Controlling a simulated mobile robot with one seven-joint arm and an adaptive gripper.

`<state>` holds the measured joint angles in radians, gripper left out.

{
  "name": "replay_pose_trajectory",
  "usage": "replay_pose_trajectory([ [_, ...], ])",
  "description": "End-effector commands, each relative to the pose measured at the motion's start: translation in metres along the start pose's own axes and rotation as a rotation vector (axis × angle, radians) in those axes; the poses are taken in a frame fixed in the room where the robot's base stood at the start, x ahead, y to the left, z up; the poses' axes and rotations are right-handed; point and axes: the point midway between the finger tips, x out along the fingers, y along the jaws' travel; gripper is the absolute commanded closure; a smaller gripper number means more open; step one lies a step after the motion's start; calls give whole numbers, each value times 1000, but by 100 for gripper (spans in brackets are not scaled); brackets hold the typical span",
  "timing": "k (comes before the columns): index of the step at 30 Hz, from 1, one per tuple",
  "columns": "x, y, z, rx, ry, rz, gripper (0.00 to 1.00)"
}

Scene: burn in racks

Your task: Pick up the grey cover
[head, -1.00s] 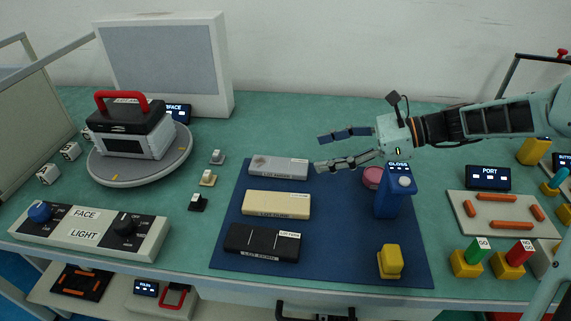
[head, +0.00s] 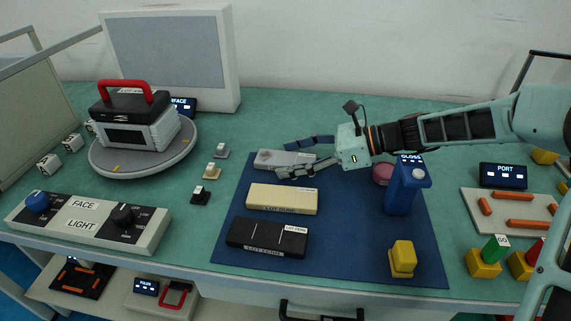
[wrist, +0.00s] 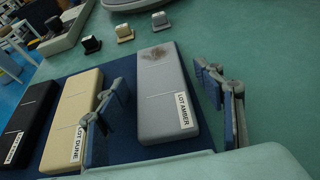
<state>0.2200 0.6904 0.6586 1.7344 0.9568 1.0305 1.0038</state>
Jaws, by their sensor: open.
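The grey cover (head: 270,158) lies flat at the back left of the blue mat, partly behind my gripper in the head view. In the wrist view the grey cover (wrist: 164,95) shows a dark smudge at its far end and a "LOT AMBER" label at its near end. My gripper (head: 283,157) is open and empty at the cover's right part. In the wrist view the two fingers of my gripper (wrist: 165,110) stand on either side of the cover's near end. I cannot tell whether they touch it.
A cream cover (head: 282,199) and a black cover (head: 267,238) lie in front on the blue mat (head: 340,255). A blue bottle-like object (head: 402,190), a pink disc (head: 382,173) and a yellow block (head: 402,258) are to the right. Small grey, cream and black pieces stand left.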

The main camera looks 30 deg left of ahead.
Motion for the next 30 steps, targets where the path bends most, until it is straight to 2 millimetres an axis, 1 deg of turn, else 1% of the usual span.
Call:
replay_pose_trajectory([
  [3,-1,0,0,0,0,0,38],
  [16,-1,0,0,-1,0,0,85],
  [17,-1,0,1,-1,0,0,87],
  [25,-2,0,2,-1,0,0,87],
  [30,-7,0,15,-3,0,0,87],
])
